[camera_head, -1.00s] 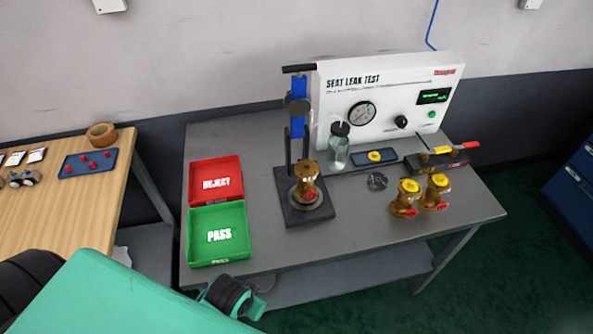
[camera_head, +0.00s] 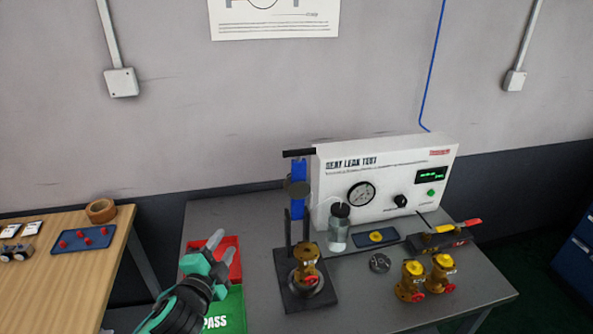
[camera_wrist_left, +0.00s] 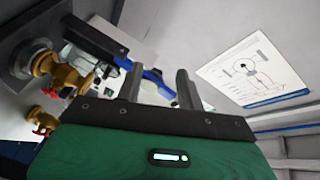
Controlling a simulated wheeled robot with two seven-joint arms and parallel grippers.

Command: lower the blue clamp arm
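The blue clamp arm (camera_head: 299,176) stands raised and upright on its black stand (camera_head: 306,290), with a black crossbar (camera_head: 299,153) at its top. A brass valve (camera_head: 306,262) with a red part sits on the stand's base below it. My left gripper (camera_head: 222,246) is open and empty, left of the stand and above the trays, apart from the clamp arm. In the left wrist view the blue arm (camera_wrist_left: 153,76) shows beyond and between the two separated fingers (camera_wrist_left: 159,88). My right gripper is not in view.
The red tray (camera_head: 230,246) and green tray (camera_head: 232,306) lie below my left gripper, partly hidden by it. The white seat leak test panel (camera_head: 385,180) and a glass bottle (camera_head: 339,232) stand right of the clamp. Two brass valves (camera_head: 426,277) stand at the right.

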